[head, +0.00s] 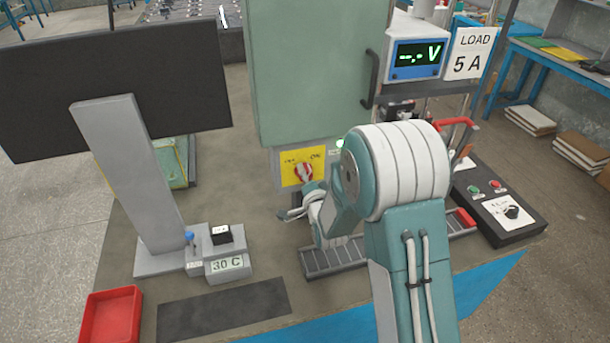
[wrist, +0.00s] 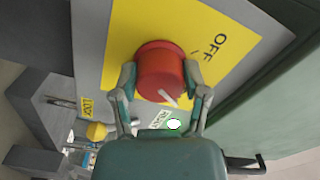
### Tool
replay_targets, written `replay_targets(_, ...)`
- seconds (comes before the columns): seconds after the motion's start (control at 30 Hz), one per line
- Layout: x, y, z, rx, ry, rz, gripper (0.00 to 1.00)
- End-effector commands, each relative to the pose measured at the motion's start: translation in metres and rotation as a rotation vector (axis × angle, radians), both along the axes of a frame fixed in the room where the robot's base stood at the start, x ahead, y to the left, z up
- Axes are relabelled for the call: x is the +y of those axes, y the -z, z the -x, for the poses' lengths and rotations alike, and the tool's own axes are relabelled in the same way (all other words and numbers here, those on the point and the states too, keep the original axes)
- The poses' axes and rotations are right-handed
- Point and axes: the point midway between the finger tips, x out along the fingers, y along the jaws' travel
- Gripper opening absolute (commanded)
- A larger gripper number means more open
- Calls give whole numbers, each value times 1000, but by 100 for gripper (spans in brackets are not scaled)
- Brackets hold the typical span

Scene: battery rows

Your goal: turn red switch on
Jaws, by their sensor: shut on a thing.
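The red switch (wrist: 160,72) is a round red knob with a white pointer mark, on a yellow plate (wrist: 218,22) lettered OFF in the wrist view. In the head view my gripper (head: 292,213) is partly hidden by my arm. The pointer's exact setting is hard to tell.
A black monitor (head: 60,90) on a grey stand is at left. A red tray (head: 110,315) lies front left. A black control box (head: 497,200) and a LOAD 5 A sign (head: 469,54) are at right.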

Motion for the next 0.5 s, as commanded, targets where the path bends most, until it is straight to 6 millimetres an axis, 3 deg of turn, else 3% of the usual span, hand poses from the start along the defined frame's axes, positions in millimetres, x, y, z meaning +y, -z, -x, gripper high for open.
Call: replay_targets(0.5,-1,2,0,54,5,-241,11)
